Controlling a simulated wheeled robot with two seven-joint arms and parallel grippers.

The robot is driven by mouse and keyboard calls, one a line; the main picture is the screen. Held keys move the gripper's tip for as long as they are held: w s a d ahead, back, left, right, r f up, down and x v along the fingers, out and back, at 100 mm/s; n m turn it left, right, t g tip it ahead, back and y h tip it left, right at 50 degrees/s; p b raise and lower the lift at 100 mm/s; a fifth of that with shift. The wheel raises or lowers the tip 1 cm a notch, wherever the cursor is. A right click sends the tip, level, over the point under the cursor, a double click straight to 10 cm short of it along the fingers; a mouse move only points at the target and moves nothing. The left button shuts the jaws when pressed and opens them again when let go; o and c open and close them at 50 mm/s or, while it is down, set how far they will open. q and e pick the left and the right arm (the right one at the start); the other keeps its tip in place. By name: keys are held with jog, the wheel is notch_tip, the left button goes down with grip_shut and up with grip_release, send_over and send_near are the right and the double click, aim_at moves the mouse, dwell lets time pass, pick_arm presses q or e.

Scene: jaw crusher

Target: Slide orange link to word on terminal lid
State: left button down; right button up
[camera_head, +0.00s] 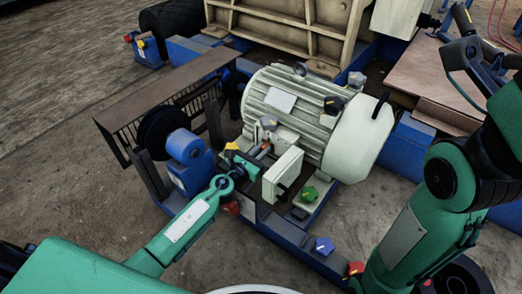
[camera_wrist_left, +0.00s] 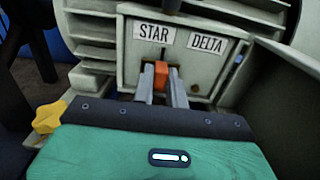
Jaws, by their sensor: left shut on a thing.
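The orange link (camera_wrist_left: 161,77) is a small block between the two grey fingers of my left gripper (camera_wrist_left: 162,86), which is shut on it. In the left wrist view it sits just below and between the word STAR (camera_wrist_left: 154,33) and the word DELTA (camera_wrist_left: 208,44). Both words are black on white plates on the pale terminal panel (camera_wrist_left: 120,60). In the head view my left gripper (camera_head: 261,158) reaches in beside the pale motor (camera_head: 290,100), left of the upright pale box-like lid (camera_head: 283,177). The exact contact behind the fingers is hidden. I cannot make out my right gripper.
Several coloured star-shaped knobs surround the area, including a yellow one (camera_wrist_left: 48,116), a green one (camera_head: 308,194) and a blue one (camera_head: 323,246). A dark panel (camera_wrist_left: 275,90) stands close on the right in the left wrist view. A brown belt guard (camera_head: 165,90) lies at left.

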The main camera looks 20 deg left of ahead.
pick_arm(q)
jog(key=d, duration=0.2)
jog(key=s+d+p, duration=0.1)
jog(key=shift+s+d, duration=0.15)
jog(key=shift+d, duration=0.2)
jog(key=shift+s+d, duration=0.1)
jog(key=shift+d, duration=0.1)
jog(key=c, duration=1.4)
grip_release()
jog(key=shift+a, duration=0.1)
